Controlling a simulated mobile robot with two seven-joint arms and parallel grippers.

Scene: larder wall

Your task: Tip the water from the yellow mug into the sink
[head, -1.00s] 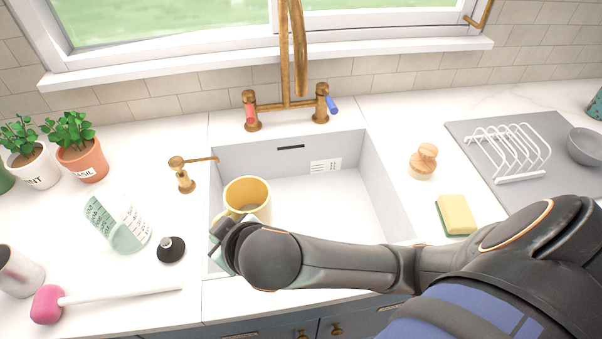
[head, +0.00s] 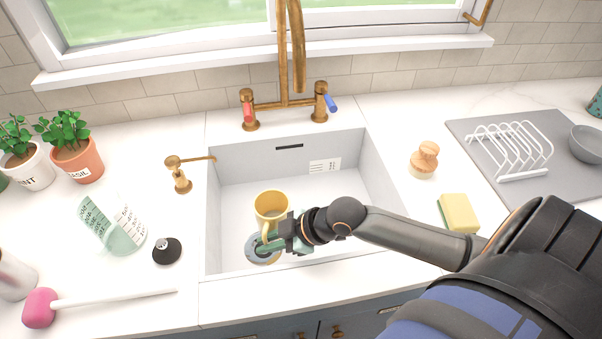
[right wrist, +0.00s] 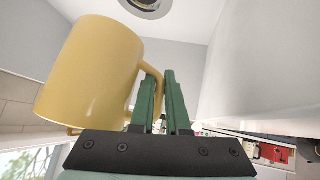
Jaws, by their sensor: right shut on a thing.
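The yellow mug (head: 272,208) is over the sink basin (head: 235,200), left of its middle, with its mouth facing up toward the head camera. It looks close to upright; I cannot tell of any slight tilt. My right gripper (head: 268,243) is shut on the mug's handle, at the mug's near side. The right wrist view shows the mug's plain outer wall (right wrist: 90,72) beside the green fingers (right wrist: 160,95), which close on the handle. The round drain (head: 259,251) lies just below the gripper, partly covered. I cannot make out water in the mug. My left gripper is out of view.
A brass tap (head: 285,105) stands behind the basin, its spout reaching above. Left of the sink are a soap dispenser (head: 181,178), a black stopper (head: 167,251) and a measuring jug (head: 118,228). A sponge (head: 459,212) and a brush (head: 425,160) lie right. The basin's right half is clear.

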